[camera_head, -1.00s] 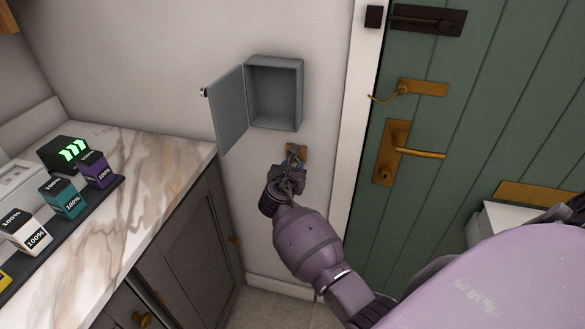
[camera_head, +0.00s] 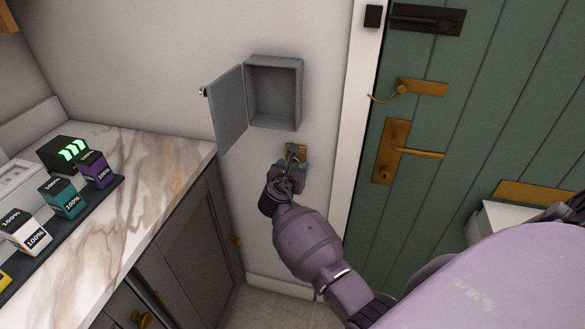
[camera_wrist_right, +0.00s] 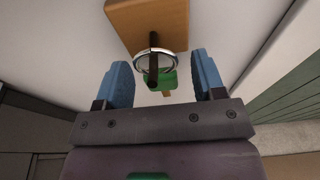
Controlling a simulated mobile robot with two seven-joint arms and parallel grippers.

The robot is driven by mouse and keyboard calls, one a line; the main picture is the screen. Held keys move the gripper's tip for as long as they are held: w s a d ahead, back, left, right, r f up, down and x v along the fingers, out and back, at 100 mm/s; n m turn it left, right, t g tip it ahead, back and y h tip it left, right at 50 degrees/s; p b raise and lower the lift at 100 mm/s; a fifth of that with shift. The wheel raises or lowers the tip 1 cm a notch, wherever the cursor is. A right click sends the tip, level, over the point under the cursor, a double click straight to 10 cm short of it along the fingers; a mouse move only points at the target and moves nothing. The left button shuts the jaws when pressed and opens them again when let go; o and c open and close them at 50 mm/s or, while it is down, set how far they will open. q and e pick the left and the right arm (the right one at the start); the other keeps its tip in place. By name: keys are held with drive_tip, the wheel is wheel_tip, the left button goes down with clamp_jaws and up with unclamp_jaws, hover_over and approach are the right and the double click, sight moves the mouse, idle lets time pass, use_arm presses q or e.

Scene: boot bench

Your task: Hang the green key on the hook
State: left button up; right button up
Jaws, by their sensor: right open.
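The hook is a dark peg (camera_wrist_right: 153,68) on a small wooden plate (camera_wrist_right: 150,22); the plate also shows on the wall below the grey cabinet in the head view (camera_head: 297,150). A silver ring (camera_wrist_right: 172,54) is around the peg in the right wrist view. The green key (camera_wrist_right: 168,80) shows just below the ring, partly behind the peg, and looks to hang from it. My right gripper (camera_head: 292,167) is at the hook. Its blue fingers are open, one on each side of the ring and key, with visible gaps. My left gripper is out of view.
An open grey wall cabinet (camera_head: 275,92) is above the hook, its door (camera_head: 230,108) swung left. The green door (camera_head: 480,120) with brass handles is on the right. A marble counter (camera_head: 150,165) with several labelled boxes is on the left.

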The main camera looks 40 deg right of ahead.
drive_tip(key=s+a+m+t+y+p, duration=0.15)
drive_tip(key=s+a+m+y, duration=0.25)
drive_tip(key=a+m, duration=0.4)
drive_tip(key=s+a+m+t+y, duration=0.25)
drive_tip(key=a+m+y, duration=0.3)
drive_tip(key=m, duration=0.35)
drive_tip(key=s+d+f+m+g+y, duration=0.1)
drive_tip(key=s+f+m, duration=0.3)
drive_tip(key=s, duration=0.8)
drive_tip(key=s+d+f+m+g+y, duration=0.1)
drive_tip(key=s+f+m, duration=0.3)
drive_tip(key=s+f, duration=0.3)
drive_tip(key=s, duration=0.5)
drive_tip(key=shift+g, duration=0.3)
